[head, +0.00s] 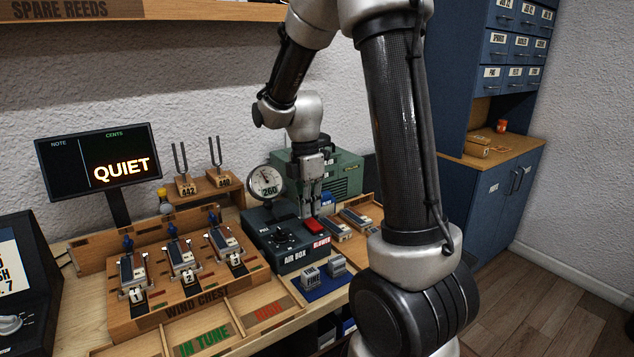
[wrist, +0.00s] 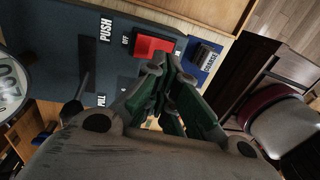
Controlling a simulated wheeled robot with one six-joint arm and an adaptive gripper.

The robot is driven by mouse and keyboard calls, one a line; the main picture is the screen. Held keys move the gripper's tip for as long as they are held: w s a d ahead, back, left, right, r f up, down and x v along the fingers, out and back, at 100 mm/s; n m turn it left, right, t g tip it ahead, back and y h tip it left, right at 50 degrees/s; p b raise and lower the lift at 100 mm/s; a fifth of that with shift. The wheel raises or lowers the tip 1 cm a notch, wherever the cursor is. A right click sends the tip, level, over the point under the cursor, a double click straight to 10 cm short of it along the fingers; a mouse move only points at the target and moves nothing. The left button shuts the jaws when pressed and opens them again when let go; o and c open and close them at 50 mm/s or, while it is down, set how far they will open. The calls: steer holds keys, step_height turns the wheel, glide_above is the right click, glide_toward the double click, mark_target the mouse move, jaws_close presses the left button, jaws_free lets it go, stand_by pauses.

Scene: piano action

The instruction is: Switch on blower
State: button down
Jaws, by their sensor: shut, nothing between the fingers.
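The air box (head: 287,242) is a dark box on the bench, with a red blower switch (head: 314,225) at its right end and a BLOWER label on its front. In the wrist view the red switch (wrist: 155,44) lies just beyond my fingertips, with OFF printed to its left. My gripper (head: 311,211) points down over the right part of the air box, close to the switch. In the wrist view my gripper (wrist: 162,66) has its fingers together and empty. The fingers overlap the switch's lower edge; I cannot tell whether they touch it or which way it is rocked.
A round gauge (head: 266,186) marked 260 stands behind the air box. A display (head: 99,163) reads QUIET. The wind chest (head: 182,281) with numbered reed seats is to the left. Small labelled blocks (head: 311,278) sit on a blue mat in front. A green case (head: 342,176) is behind.

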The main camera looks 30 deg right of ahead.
mark_target(313, 229)
step_height(313, 229, up, 11)
steer(key=s, duration=0.1)
steer(key=shift+s, duration=0.2)
stand_by(0.5)
steer(key=s+r+m+t, duration=0.2)
steer(key=s+m+t, duration=0.3)
steer(key=s+m, duration=1.2)
steer(key=shift+r+m+t, duration=0.4)
steer(key=shift+m, duration=0.3)
